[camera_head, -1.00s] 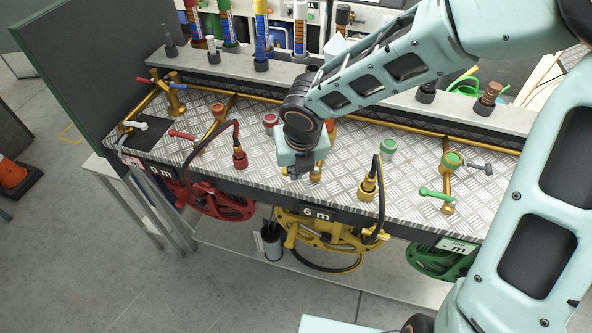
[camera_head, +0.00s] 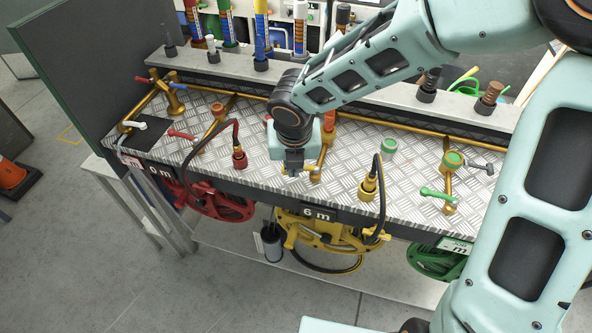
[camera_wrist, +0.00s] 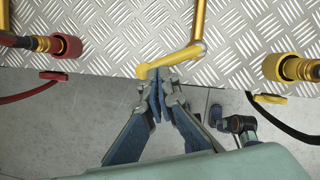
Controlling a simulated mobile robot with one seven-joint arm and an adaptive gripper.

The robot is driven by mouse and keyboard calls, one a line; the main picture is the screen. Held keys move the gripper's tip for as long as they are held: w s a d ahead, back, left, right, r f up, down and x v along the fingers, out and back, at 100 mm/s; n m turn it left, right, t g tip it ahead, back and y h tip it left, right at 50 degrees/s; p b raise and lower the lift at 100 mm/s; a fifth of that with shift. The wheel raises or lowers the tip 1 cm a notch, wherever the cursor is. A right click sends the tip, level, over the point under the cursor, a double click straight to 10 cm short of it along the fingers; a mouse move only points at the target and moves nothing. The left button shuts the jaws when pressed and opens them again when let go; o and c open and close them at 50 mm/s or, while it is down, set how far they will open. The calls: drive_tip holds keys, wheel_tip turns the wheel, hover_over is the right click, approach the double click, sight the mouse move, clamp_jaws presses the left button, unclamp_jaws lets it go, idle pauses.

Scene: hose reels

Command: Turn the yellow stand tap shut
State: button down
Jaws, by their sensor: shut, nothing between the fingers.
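The yellow stand tap shows in the wrist view as a brass-yellow pipe (camera_wrist: 198,22) ending in a yellow lever (camera_wrist: 176,59). In the head view my gripper (camera_head: 291,172) is low over the front of the plate, just left of the tap's visible yellow part (camera_head: 316,173). My wrist hides some of the tap there.
A red hose coupling (camera_head: 240,160) stands left and a yellow one (camera_head: 367,189) right on the tread-plate bench (camera_head: 345,150). A green-handled tap (camera_head: 437,193) is farther right. Hose reels, including a yellow one (camera_head: 322,233), hang below the front edge.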

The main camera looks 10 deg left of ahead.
drive_tip(key=shift+w+a, duration=0.1)
drive_tip(key=shift+w+a+m+h+b, duration=0.35)
drive_tip(key=shift+w+m+b, duration=0.1)
drive_tip(key=shift+m, duration=0.55)
drive_tip(key=shift+w+a+m+h, duration=0.25)
drive_tip(key=shift+w+m, duration=0.2)
drive_tip(key=shift+m, duration=0.65)
drive_tip(key=shift+d, duration=0.1)
